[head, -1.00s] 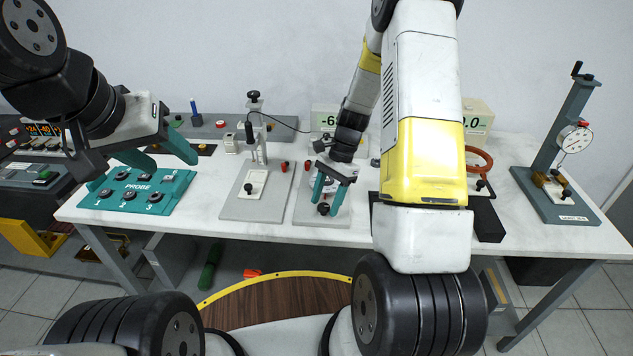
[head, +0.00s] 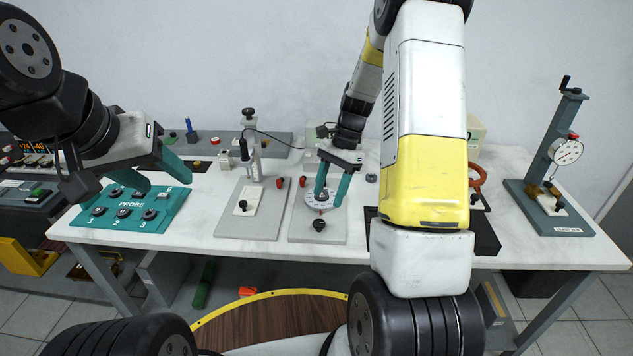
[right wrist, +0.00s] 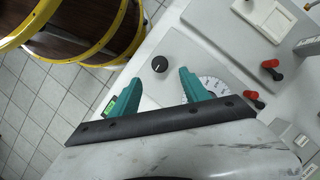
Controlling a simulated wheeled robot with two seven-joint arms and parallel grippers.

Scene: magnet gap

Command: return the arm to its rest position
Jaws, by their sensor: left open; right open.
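My right gripper (head: 329,197) is open and empty over the middle grey instrument plate (head: 308,236). In the head view its teal fingers are in front of the round white dial (head: 312,202), behind the black knob (head: 319,225). In the right wrist view, my right gripper (right wrist: 150,88) has its fingers spread. The knob (right wrist: 160,64) is beyond the fingertips, apart from them, and the dial (right wrist: 211,87) is partly covered by one finger. My left gripper (head: 158,180) is open and empty above the teal probe board (head: 125,215).
The plate with a clamp stand (head: 246,222) is left of the middle plate. A black base with a red ring (head: 478,173) stands behind my right arm. A dial-gauge stand (head: 552,190) is at the right. Open white table shows between the ring base and gauge stand.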

